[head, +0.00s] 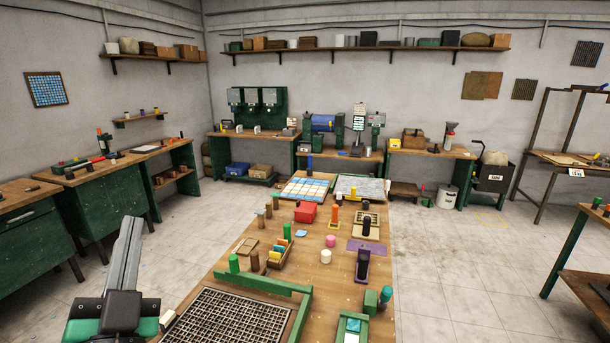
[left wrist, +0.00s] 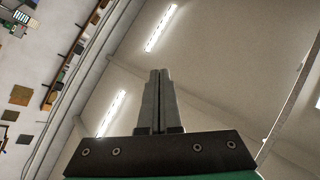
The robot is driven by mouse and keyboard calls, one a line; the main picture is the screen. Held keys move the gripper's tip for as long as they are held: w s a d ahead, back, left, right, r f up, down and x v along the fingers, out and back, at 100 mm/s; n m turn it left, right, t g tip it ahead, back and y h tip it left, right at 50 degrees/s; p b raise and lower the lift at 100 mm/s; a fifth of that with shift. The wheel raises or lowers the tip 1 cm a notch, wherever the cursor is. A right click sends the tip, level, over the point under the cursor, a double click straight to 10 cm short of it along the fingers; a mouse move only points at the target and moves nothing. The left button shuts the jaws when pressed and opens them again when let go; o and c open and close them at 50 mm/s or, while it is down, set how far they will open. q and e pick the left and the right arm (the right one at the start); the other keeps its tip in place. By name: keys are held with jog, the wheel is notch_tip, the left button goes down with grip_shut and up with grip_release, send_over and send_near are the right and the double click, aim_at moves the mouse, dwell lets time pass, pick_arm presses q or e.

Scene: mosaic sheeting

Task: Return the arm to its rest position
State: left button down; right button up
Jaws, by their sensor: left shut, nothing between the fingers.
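My left gripper (head: 130,232) stands at the lower left of the head view, pointing up, to the left of the wooden workbench (head: 190,318) and clear of it. In the left wrist view its two grey fingers (left wrist: 159,75) are together with nothing between them. That view looks toward the ceiling and the upper wall. My right gripper does not show in either view.
The bench carries a black grid (head: 232,318), green rails (head: 262,283), a red box (head: 305,212), a blue-and-white tile sheet (head: 304,188) and several small coloured pieces. Green side benches (head: 110,209) stand at the left. The floor (head: 440,260) right of the bench is clear.

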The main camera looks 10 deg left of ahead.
pick_arm(q)
jog(key=s+d+r+t+h, duration=0.7)
jog(key=s+d+r+h, duration=0.3)
jog(key=r+h, duration=0.35)
notch_tip(320, 180, up, 28)
jog(key=w+d+p, duration=0.1)
jog(key=p, duration=2.7)
jog(key=shift+w+f, duration=0.15)
jog(key=shift+w, duration=0.05)
jog(key=shift+y, duration=0.25)
